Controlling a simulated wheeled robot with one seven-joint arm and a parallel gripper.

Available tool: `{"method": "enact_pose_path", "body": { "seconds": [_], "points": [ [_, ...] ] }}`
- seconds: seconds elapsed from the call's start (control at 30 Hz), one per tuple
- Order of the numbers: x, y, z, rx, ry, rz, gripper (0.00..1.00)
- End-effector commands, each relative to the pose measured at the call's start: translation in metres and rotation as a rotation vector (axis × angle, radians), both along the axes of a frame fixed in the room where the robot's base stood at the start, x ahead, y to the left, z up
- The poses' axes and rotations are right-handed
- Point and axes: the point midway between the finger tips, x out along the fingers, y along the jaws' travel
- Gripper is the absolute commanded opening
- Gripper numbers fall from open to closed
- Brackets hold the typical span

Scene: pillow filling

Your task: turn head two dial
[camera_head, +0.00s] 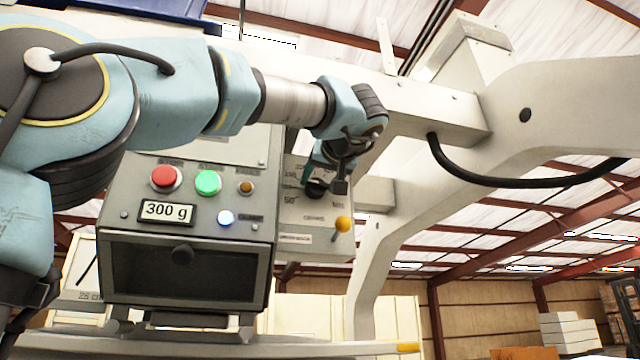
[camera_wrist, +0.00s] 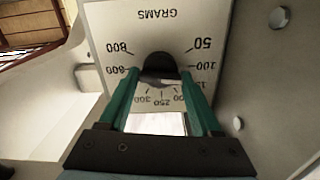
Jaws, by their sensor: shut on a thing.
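The dial is a dark round knob (camera_wrist: 160,68) on a white plate (camera_wrist: 112,18) marked GRAMS, seen upside down in the wrist view. Printed marks such as 50, 100, 250, 300, 600 and 800 ring it. In the head view the dial (camera_head: 316,189) is partly hidden by my gripper (camera_head: 325,170) on the grey side panel. My gripper's green fingers (camera_wrist: 160,76) are shut on the knob, one on each side. I cannot tell which mark the knob points to.
Left of the dial is a grey control box (camera_head: 190,220) with a red button (camera_head: 165,178), a green button (camera_head: 208,183), and a display (camera_head: 166,211) reading 300 g. A yellow-tipped lever (camera_head: 342,224) sits just below the dial. A large pale machine frame (camera_head: 500,120) stands to the right.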

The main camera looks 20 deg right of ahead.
Motion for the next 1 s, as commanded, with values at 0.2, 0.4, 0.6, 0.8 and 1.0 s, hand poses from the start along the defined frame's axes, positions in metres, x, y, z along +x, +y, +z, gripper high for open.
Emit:
{"method": "enact_pose_path", "body": {
  "seconds": [0.2, 0.4, 0.6, 0.8, 1.0],
  "points": [
    [0.0010, 0.0006, -0.0030, 0.184, -0.022, 0.003, 0.09],
    [0.0008, 0.0000, -0.0025, 0.373, -0.043, 0.002, 0.09],
    [0.0007, 0.0000, -0.0017, 0.562, -0.066, 0.003, 0.09],
    [0.0006, -0.0003, -0.0012, 0.751, -0.089, 0.003, 0.09],
    [0.0006, -0.0003, -0.0008, 0.941, -0.112, 0.002, 0.09]
  ]
}}
